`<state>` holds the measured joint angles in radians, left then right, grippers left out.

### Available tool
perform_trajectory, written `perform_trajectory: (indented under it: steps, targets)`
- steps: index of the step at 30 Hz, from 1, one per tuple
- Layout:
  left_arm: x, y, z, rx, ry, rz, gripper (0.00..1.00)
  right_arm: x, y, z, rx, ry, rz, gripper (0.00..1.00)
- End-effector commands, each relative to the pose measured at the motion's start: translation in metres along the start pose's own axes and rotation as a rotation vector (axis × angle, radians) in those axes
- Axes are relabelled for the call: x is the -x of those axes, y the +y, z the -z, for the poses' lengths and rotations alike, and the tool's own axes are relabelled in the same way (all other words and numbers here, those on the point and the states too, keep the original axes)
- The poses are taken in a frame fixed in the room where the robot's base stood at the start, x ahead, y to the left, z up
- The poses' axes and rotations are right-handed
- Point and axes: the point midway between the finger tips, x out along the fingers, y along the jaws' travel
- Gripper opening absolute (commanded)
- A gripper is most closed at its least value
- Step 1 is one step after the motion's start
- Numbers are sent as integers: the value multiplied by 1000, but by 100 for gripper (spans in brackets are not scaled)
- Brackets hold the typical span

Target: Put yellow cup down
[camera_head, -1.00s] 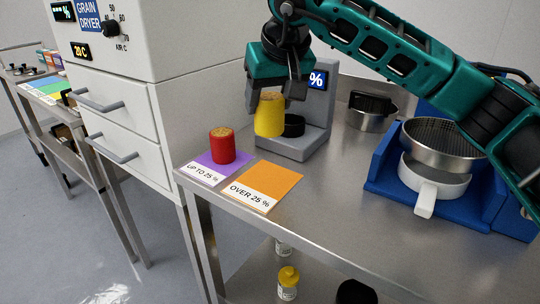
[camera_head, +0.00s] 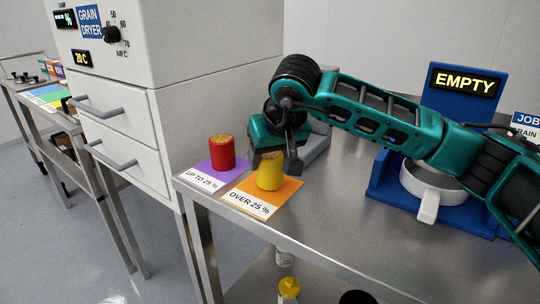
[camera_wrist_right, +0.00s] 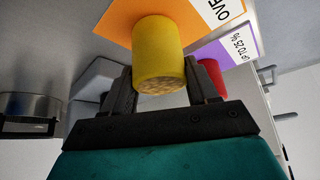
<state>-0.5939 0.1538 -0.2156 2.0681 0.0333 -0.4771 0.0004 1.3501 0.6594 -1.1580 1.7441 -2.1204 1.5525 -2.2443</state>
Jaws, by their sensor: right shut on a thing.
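The yellow cup (camera_head: 270,171), filled with grain, is upright on or just above the orange "OVER 25 %" mat (camera_head: 288,187); I cannot tell whether it touches. My right gripper (camera_head: 272,160) is shut on it from behind. In the right wrist view the yellow cup (camera_wrist_right: 159,50) sits between the two dark fingers (camera_wrist_right: 160,85), with the orange mat (camera_wrist_right: 115,30) beyond it. The red cup (camera_head: 222,152), also filled with grain, stands on the purple "UP TO 25 %" mat (camera_head: 199,172). My left gripper is not in view.
A grey meter (camera_head: 318,146) stands behind my right gripper, mostly hidden by the arm. A blue stand with an "EMPTY" display (camera_head: 465,82) and a white pan (camera_head: 432,185) are at right. The steel table's (camera_head: 350,235) front area is clear.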

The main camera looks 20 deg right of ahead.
Motion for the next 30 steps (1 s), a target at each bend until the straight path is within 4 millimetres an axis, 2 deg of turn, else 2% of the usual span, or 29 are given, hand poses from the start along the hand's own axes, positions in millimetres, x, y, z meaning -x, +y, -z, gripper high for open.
perform_trajectory:
  steps: [3,4,12,22,26,30]
  targets:
    - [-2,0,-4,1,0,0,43,-4,0,-2,0,1,0,20]
    - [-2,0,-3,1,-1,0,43,-3,0,-2,0,0,0,60]
    - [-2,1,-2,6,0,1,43,-2,0,-1,0,0,0,85]
    - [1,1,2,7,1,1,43,4,0,2,0,1,0,85]
    - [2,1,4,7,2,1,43,24,0,2,0,4,1,85]
    - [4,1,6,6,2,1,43,56,0,3,0,6,0,85]
